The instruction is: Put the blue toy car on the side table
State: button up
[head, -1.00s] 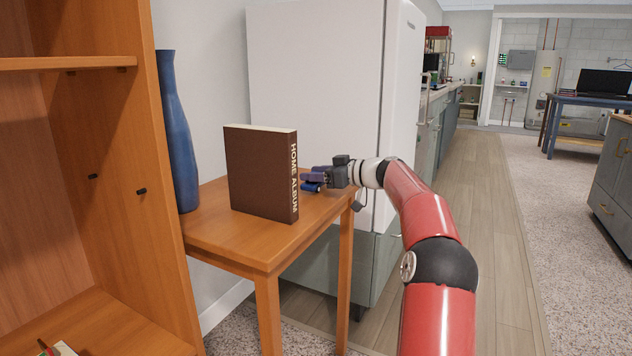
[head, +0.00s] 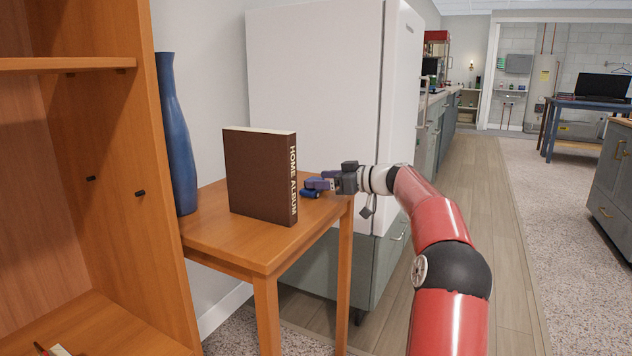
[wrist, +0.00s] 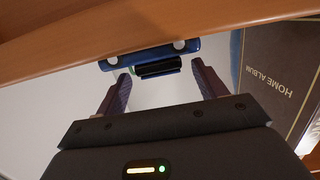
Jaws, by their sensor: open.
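The blue toy car (head: 310,194) is at the side table's (head: 225,240) right part, beside the brown album. It appears to rest on the top. My gripper (head: 318,184) reaches in from the right at the car, low over the table. In the wrist view the car (wrist: 150,58) lies just ahead of my open fingertips (wrist: 160,72), roughly centred between them. The fingers do not look closed on it. The fingers partly hide the car in the head view.
The brown "HOME ALBUM" book (head: 258,175) stands upright on the table. A tall blue vase (head: 175,135) stands at the table's left. A wooden shelf unit (head: 90,150) is at left, a white fridge (head: 315,90) behind. The floor to the right is clear.

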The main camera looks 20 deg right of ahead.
jog(key=v, duration=0.9)
jog(key=shift+s+d+b, duration=0.15)
jog(key=shift+s+b, duration=0.05)
jog(key=shift+b, duration=0.1)
